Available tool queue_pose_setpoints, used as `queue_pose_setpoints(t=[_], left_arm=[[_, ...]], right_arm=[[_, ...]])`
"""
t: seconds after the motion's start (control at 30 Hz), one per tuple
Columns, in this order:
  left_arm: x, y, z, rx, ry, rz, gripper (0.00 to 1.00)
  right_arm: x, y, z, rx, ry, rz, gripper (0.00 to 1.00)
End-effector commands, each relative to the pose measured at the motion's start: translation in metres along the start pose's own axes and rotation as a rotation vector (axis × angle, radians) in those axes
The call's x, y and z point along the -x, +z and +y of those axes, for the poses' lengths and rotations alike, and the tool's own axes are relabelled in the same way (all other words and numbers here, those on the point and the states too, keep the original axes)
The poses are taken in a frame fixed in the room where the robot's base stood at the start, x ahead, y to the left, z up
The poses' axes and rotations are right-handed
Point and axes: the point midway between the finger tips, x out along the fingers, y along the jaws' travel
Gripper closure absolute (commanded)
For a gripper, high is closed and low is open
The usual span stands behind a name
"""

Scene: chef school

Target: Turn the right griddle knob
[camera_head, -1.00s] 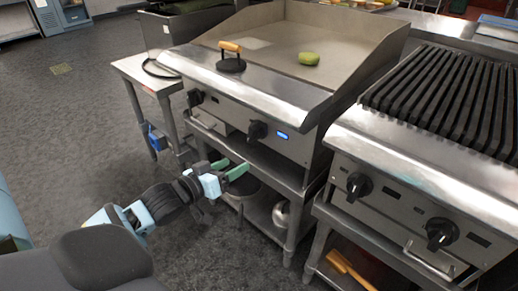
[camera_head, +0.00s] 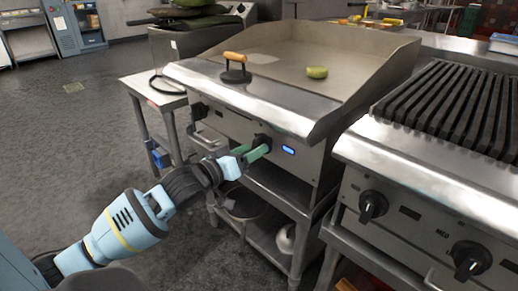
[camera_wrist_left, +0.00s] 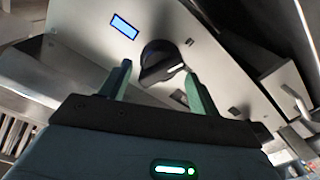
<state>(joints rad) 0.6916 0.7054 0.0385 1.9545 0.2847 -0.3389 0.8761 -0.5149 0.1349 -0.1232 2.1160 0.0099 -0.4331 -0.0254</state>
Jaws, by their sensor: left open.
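The griddle (camera_head: 300,75) has a steel front panel with two black knobs. The right griddle knob (camera_head: 262,141) sits left of a lit blue display (camera_head: 288,150). My left gripper (camera_head: 257,152), with green fingers, is at this knob in the head view and partly covers it. In the left wrist view the black knob (camera_wrist_left: 160,62) lies just beyond and between the two open fingertips (camera_wrist_left: 155,80); I cannot tell whether they touch it. The left griddle knob (camera_head: 200,109) is clear of the gripper. My right gripper is not in view.
A charbroiler (camera_head: 430,170) with its own black knobs stands to the right. A shelf with pots is below. Open floor lies at left.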

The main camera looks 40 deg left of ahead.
Motion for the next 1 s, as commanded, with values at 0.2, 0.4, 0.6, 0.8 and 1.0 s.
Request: queue_pose_setpoints(t=[0.2,0.4,0.6,0.8,1.0], left_arm=[[-0.024,0.001,-0.001,0.000,0.000,0.000,0.38],[-0.033,0.000,0.000,-0.001,0.000,0.000,0.38],[-0.035,0.000,0.000,-0.001,0.000,-0.001,0.38],[-0.034,0.000,0.000,-0.001,0.000,-0.001,0.48],[-0.034,0.000,0.000,-0.001,0.000,-0.001,0.70]], right_arm=[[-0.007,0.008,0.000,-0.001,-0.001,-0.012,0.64],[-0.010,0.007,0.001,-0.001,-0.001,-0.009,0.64],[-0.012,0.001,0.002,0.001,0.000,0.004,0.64],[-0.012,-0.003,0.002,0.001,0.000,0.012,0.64],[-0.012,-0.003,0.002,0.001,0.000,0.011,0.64]])
